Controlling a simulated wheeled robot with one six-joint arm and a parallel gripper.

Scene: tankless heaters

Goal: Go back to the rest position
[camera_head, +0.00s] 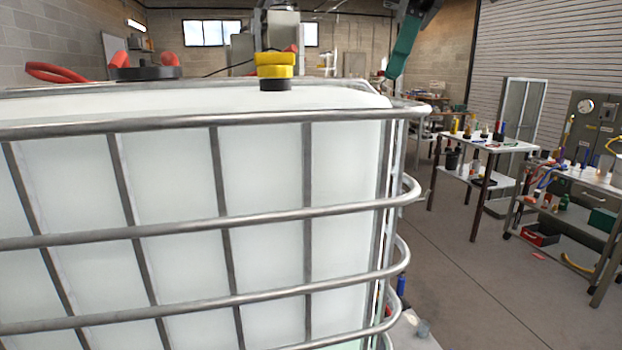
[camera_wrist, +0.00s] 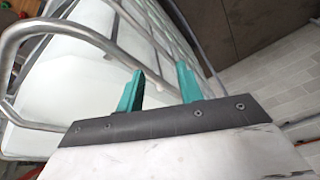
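My gripper shows in the wrist view (camera_wrist: 160,72) as two teal fingers on a dark mounting bar. The fingers stand apart and nothing shows between them. In the head view a teal finger (camera_head: 405,46) hangs at the top, right of centre, above and behind the far right corner of the caged tank. The white tank (camera_head: 262,170) in its grey tube cage fills the left and middle of the head view. In the wrist view the cage tubes (camera_wrist: 62,27) pass close behind the fingers; I cannot tell the exact gap.
A black lid (camera_head: 148,73) and a yellow-and-black cap (camera_head: 275,72) stand on the tank top. A small table (camera_head: 510,145) and a cluttered bench (camera_head: 600,183) are at the right. The concrete floor (camera_head: 465,275) between tank and bench is mostly clear.

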